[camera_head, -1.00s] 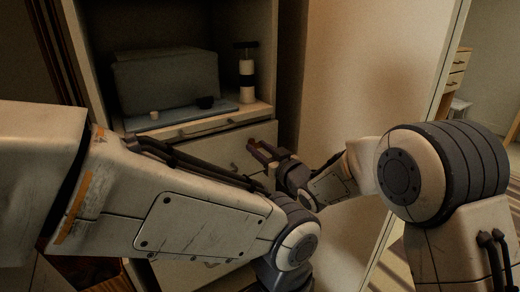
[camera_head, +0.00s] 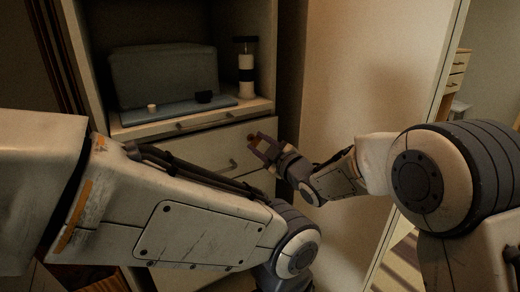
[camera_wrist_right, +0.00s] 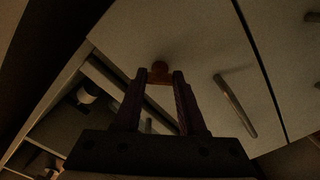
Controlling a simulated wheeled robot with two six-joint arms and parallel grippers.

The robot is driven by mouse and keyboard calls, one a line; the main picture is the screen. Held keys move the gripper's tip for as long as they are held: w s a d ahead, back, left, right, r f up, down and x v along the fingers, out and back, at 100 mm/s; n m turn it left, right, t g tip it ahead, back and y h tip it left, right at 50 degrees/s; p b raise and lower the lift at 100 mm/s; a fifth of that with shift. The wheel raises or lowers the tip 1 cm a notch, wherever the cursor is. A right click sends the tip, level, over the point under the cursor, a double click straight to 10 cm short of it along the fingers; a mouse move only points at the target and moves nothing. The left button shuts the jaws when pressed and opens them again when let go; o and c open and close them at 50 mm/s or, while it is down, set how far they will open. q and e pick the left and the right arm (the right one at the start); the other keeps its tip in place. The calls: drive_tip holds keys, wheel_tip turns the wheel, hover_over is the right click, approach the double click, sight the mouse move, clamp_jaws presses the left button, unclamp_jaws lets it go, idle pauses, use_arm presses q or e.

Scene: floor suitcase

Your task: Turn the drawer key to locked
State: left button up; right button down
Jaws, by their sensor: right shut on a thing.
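The drawer (camera_head: 215,147) has a pale front with a bar handle (camera_head: 229,168); the handle also shows in the right wrist view (camera_wrist_right: 235,105). My right gripper (camera_head: 259,145) is at the drawer's upper right part. In the right wrist view its two fingers (camera_wrist_right: 160,78) are shut on a small orange-brown key (camera_wrist_right: 159,70) at the drawer front. The key's slot and exact turn angle are too dark and small to tell. My left arm crosses the lower left of the head view; its gripper is out of view.
Above the drawer, a shelf (camera_head: 130,131) holds a grey box (camera_head: 160,75), a blue-grey tray (camera_head: 150,116) with small items, and a black-and-white bottle (camera_head: 246,75). A pale panel (camera_head: 350,70) stands close to the right of my right gripper.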

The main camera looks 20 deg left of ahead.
drive_tip(key=shift+s+a+n+b, duration=0.1)
drive_tip(key=shift+n+b, duration=1.4)
drive_tip(key=shift+n, duration=0.8)
drive_tip(key=shift+s+a+n+b, duration=0.1)
drive_tip(key=shift+n+b, duration=1.4)
drive_tip(key=shift+n, duration=0.8)
drive_tip(key=shift+c, duration=2.4)
unclamp_jaws()
drive_tip(key=shift+w+d, duration=0.1)
